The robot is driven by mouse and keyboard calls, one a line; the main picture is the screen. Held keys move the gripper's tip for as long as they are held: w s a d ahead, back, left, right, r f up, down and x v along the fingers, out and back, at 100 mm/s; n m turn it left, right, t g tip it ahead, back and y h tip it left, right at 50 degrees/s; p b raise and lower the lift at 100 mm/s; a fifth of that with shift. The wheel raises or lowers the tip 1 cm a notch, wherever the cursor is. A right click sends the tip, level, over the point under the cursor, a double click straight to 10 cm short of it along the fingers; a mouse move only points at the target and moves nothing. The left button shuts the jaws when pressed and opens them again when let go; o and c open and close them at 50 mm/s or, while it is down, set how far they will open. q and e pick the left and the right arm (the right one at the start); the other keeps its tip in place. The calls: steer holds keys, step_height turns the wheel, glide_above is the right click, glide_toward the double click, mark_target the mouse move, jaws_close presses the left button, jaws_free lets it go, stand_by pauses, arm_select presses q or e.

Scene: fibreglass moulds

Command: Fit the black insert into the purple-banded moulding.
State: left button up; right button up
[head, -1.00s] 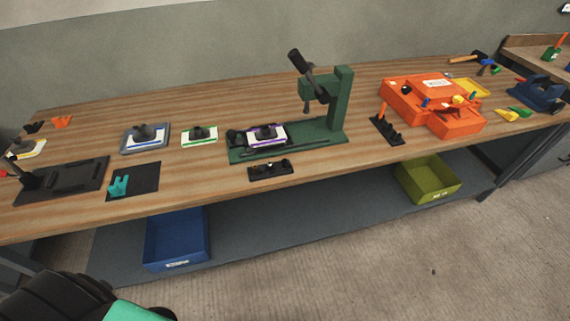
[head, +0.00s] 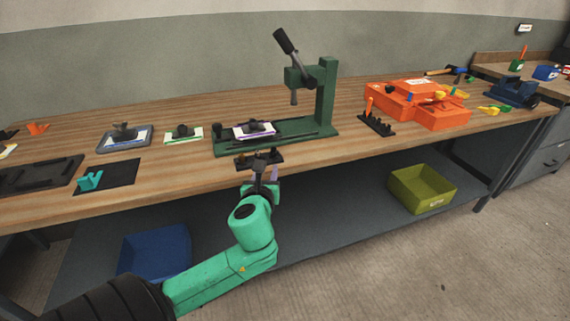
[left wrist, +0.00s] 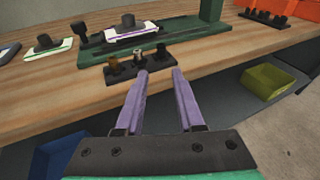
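The purple-banded moulding (head: 241,131), a white plate with a purple edge and dark raised top, lies on the green press base (head: 290,134). It also shows in the left wrist view (left wrist: 113,36). In front of the press a small black holder (left wrist: 122,76) carries upright inserts with brownish, silvery and black tops. The black insert (left wrist: 161,50) stands at its right end in the left wrist view. My left gripper (left wrist: 160,72) is open and empty, its purple fingers apart just in front of the holder. In the head view the left gripper (head: 263,172) partly hides the holder. My right gripper is not in view.
A green-banded moulding (head: 184,134) and a blue-banded one (head: 124,137) lie left of the press. A black rack (head: 376,124) and orange case (head: 405,100) stand right. Blue (head: 155,252) and olive (head: 422,189) bins sit below the bench.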

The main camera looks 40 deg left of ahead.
mark_target(273, 150)
arm_select(q)
steer(key=x, duration=1.4)
steer(key=shift+w+r, duration=0.3)
steer(key=shift+s, duration=0.1)
jaws_close()
